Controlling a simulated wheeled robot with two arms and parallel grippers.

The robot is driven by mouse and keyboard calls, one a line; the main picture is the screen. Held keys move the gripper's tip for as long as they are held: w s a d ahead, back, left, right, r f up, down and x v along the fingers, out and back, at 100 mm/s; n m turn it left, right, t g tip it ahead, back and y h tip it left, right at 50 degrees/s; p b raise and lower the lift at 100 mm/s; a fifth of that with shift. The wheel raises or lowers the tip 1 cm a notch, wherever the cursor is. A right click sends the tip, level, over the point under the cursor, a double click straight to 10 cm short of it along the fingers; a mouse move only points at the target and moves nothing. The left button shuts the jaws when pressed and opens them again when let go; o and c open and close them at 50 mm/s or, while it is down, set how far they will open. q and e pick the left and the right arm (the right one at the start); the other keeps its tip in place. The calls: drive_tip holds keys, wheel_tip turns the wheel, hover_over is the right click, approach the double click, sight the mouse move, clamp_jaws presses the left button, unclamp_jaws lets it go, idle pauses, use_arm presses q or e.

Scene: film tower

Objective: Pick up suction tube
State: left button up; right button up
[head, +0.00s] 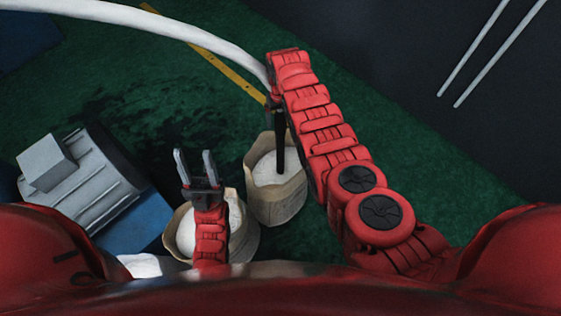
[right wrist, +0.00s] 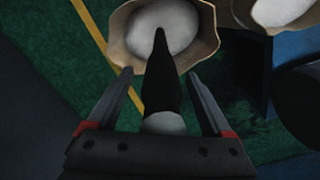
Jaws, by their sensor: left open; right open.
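The suction tube is a thick white hose (head: 165,30) that arcs in from the upper left in the head view. It ends in a black tapered nozzle (head: 280,145) pointing down over a bag of white material. My right gripper (head: 274,104) is at the hose's end, above the nozzle, its fingers largely hidden in the head view. In the right wrist view its jaws are open, with the black nozzle (right wrist: 160,85) and a pale collar (right wrist: 164,123) between them; contact cannot be told. My left gripper (head: 197,168) is open and empty above the other bag.
Two open bags of white material, one right (head: 287,203) and one left (head: 243,240), stand close together on the green floor (head: 400,170). A grey machine (head: 85,185) stands at left by a blue base. White rods (head: 475,48) lie upper right. Green floor at right is clear.

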clamp_jaws()
idle(0.4)
idle(1.0)
